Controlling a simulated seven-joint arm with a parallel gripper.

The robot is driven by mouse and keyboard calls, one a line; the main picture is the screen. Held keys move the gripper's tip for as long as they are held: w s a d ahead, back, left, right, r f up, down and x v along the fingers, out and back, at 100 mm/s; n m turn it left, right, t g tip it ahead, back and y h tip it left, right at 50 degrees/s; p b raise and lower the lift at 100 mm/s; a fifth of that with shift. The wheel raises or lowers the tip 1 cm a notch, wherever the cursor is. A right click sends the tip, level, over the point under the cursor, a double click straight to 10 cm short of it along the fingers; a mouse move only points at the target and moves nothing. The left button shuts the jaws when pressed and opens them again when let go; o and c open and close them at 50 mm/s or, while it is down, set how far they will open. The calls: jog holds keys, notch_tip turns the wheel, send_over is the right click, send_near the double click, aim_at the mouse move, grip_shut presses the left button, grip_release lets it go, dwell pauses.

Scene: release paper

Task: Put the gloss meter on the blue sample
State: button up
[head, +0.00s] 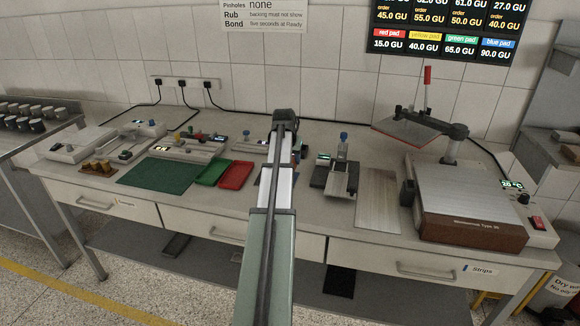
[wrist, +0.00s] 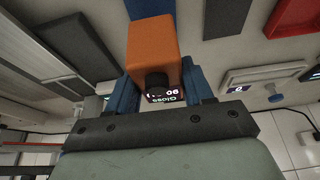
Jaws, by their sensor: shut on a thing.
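My gripper (wrist: 160,74) is shut on the orange gloss meter (wrist: 154,42), with a blue finger on each side of it. The meter's small dark display faces the wrist camera and seems to read "90" above "Gloss", upside down. A blue sample (wrist: 149,8) shows at the top edge of the wrist view, partly covered by the meter. I cannot tell whether the meter touches it. A dark bluish patch (head: 263,177) shows left of the arm.
A red tray (head: 236,176) and green tray (head: 213,172) lie left of my arm, beside a green mat (head: 158,176). A device with a blue knob (head: 343,136) stands to the right, before a metal plate (head: 378,208) and a large heated-looking unit (head: 470,190). A dark panel (wrist: 226,16) lies near the meter.

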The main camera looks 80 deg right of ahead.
jog(key=shift+f, duration=1.7)
jog(key=shift+f, duration=0.1)
jog(key=o, duration=1.3)
jog(key=v, duration=1.2)
